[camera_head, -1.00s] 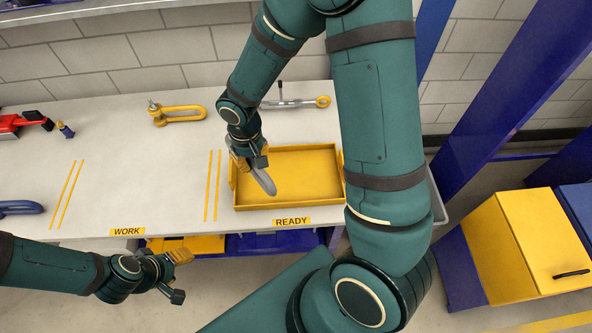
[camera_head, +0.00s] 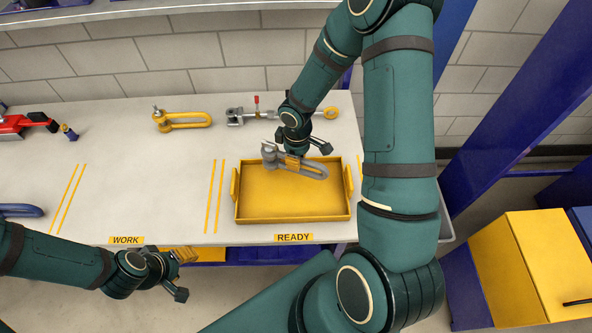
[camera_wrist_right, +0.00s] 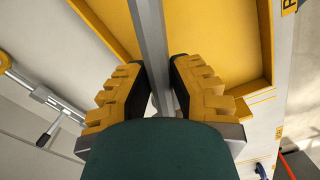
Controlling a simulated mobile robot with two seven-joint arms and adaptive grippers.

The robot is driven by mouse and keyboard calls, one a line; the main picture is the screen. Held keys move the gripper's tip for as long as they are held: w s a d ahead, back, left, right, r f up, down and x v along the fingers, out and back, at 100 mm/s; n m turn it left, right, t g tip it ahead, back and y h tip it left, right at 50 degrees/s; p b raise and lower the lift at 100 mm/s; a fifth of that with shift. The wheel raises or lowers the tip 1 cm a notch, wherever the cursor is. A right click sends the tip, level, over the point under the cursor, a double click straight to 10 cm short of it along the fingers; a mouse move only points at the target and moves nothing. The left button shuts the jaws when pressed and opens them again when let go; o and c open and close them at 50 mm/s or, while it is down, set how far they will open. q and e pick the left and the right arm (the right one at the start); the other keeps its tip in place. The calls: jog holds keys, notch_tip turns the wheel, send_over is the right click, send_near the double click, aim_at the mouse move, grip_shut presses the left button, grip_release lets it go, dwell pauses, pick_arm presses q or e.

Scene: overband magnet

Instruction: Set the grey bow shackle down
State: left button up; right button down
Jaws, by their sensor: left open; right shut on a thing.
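The grey bow shackle (camera_head: 312,171) is in my right gripper (camera_head: 290,158), over the back part of the yellow tray (camera_head: 293,217) on the READY side. In the right wrist view the shackle (camera_wrist_right: 148,30) shows as a grey bar clamped between the two yellow fingers (camera_wrist_right: 162,85), above the tray floor (camera_wrist_right: 215,40). I cannot tell whether the shackle touches the tray. The tray is otherwise empty where I see it. My left gripper (camera_head: 182,272) is open and empty, low in front of the table.
A blue shackle (camera_head: 20,210) and a red tool (camera_head: 22,123) lie at the left. The WORK area (camera_head: 140,190) between the yellow lines is bare.

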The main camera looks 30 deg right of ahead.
jog(key=shift+f+b, duration=0.3)
jog(key=shift+f, duration=1.95)
jog(key=shift+f, duration=0.1)
jog(key=c, duration=0.9)
grip_release()
jog(key=shift+c, duration=0.2)
